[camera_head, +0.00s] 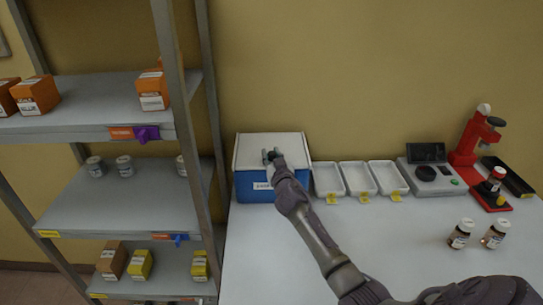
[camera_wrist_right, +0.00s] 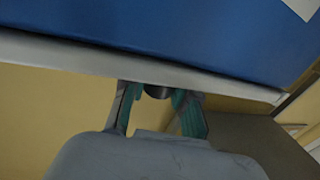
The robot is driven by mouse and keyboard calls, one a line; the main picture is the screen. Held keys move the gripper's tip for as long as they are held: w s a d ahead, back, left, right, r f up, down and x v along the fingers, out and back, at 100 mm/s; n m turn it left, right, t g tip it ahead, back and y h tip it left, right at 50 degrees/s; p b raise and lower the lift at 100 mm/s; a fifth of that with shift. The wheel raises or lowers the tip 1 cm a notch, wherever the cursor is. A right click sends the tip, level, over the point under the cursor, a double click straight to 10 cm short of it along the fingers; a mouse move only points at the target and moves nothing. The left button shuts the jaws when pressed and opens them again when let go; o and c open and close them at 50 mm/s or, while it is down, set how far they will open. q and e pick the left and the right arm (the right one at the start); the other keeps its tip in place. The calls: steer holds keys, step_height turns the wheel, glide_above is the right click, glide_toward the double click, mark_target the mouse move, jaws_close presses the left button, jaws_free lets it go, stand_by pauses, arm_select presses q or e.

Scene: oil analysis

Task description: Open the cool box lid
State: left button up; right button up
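The cool box (camera_head: 255,190) is blue with a white label on its front and stands on the white table against the wall. Its white lid (camera_head: 288,143) lies flat on top, closed. In the head view my right gripper (camera_head: 270,155) is over the lid, its two fingers apart. In the right wrist view the blue box wall (camera_wrist_right: 190,30) and the pale lid edge (camera_wrist_right: 75,52) are close to the teal fingers (camera_wrist_right: 160,105). A dark round part shows between the fingers; I cannot tell whether they touch the lid. My left gripper is out of view.
White trays (camera_head: 358,178) stand right of the box, then a grey instrument (camera_head: 430,172) and a red stand (camera_head: 465,150). Small bottles (camera_head: 460,235) stand at the right. A shelf (camera_head: 120,195) with boxes and jars is at the left. The table's front left is clear.

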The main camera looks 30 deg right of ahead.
jaws_close()
steer(key=shift+s+a, duration=0.15)
steer(key=shift+s, duration=0.05)
steer(key=w+a+p+v, duration=0.1)
steer(key=a+p+v, duration=0.1)
steer(key=v, duration=1.3)
steer(key=shift+a, duration=0.55)
steer(key=shift+w, duration=0.15)
steer(key=o, duration=1)
jaws_free()
steer(key=shift+c, duration=0.2)
